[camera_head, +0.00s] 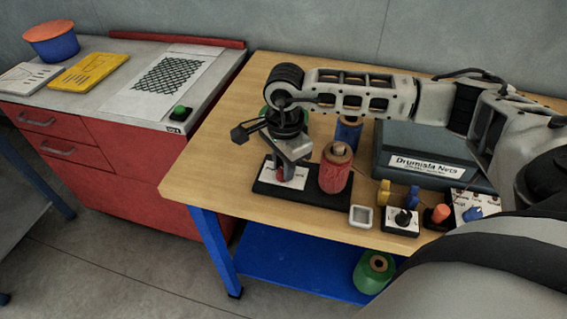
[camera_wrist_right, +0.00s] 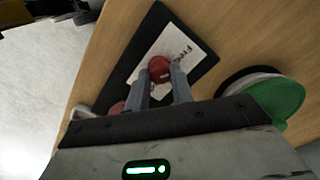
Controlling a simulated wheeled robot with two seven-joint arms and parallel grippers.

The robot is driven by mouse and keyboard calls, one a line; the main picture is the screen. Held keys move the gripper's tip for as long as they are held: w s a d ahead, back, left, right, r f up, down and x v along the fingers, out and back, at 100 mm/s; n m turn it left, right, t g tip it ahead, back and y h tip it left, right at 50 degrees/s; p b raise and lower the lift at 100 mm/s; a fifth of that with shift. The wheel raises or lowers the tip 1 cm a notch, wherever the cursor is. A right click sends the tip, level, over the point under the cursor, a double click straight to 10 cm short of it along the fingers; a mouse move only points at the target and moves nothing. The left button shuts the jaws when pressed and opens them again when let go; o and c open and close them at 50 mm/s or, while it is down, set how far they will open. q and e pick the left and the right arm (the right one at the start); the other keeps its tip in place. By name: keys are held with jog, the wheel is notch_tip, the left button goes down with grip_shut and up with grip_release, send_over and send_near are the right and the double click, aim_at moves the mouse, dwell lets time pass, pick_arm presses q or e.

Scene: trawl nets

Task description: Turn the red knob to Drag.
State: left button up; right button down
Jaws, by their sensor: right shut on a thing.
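The red knob (camera_wrist_right: 160,68) sits on a white label plate (camera_wrist_right: 166,45) on a black base (camera_head: 310,198). Part of a printed word, seemingly "Free", shows beside the knob in the right wrist view; the word Drag cannot be read in either view. My right gripper (camera_wrist_right: 161,76) reaches down over the plate and is shut on the red knob, with a finger on each side of it. In the head view the knob (camera_head: 281,174) is mostly hidden by the gripper. My left gripper is not in view.
A red spool (camera_head: 336,168) stands on the same base, close to the right gripper. Behind are a blue spool (camera_head: 348,133) and a dark "Drumisla Nets" case (camera_head: 430,148). A small white tray (camera_head: 361,216) and a switch box (camera_head: 402,222) lie to the right.

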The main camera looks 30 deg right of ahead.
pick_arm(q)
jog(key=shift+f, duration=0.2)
pick_arm(e)
jog(key=shift+f+m+b, duration=0.1)
jog(key=shift+m+b, duration=0.8)
jog(key=shift+m, duration=0.3)
jog(key=m+b, duration=0.1)
jog(key=m, duration=0.1)
jog(key=shift+m, duration=0.3)
jog(key=m+b, duration=0.2)
jog(key=m, duration=0.2)
jog(key=shift+m+b, duration=0.3)
jog(key=shift+m, duration=0.1)
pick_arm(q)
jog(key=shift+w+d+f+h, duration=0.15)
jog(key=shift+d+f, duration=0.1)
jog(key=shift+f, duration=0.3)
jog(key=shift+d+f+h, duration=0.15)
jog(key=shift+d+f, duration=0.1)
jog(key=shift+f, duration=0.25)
pick_arm(e)
jog(key=shift+m, duration=0.9)
pick_arm(q)
jog(key=shift+b, duration=0.3)
pick_arm(e)
jog(key=c, duration=1.2)
grip_release()
